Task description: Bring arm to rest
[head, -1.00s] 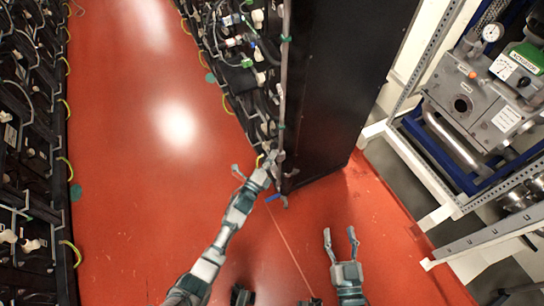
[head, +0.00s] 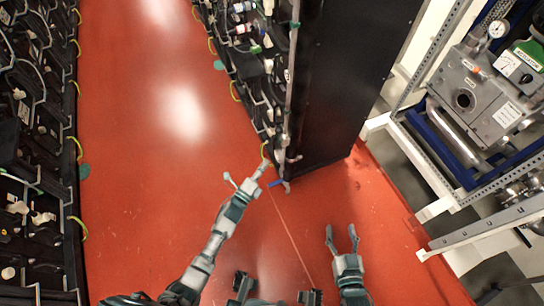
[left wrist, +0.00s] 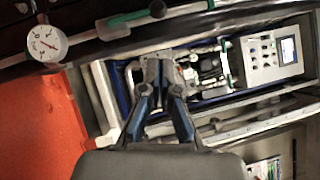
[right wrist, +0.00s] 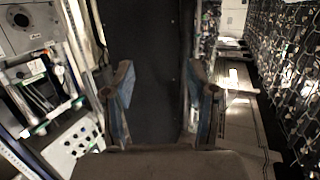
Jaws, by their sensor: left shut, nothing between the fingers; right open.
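My left arm reaches up from the bottom of the head view. Its gripper (head: 262,169) is beside the near end of the battery rack, left of the dark panel's lower corner. In the left wrist view its fingers (left wrist: 158,72) are closed together with nothing between them. Whether it touches the rack is unclear. My right gripper (head: 342,238) is low over the red floor, right of centre. Its fingers are apart and empty; they also show wide apart in the right wrist view (right wrist: 161,95).
A battery rack (head: 247,70) ends in a tall dark panel (head: 335,80). Another rack (head: 35,150) lines the left side. A metal frame with machinery (head: 480,95) stands at the right. The red aisle floor (head: 145,150) between the racks is clear.

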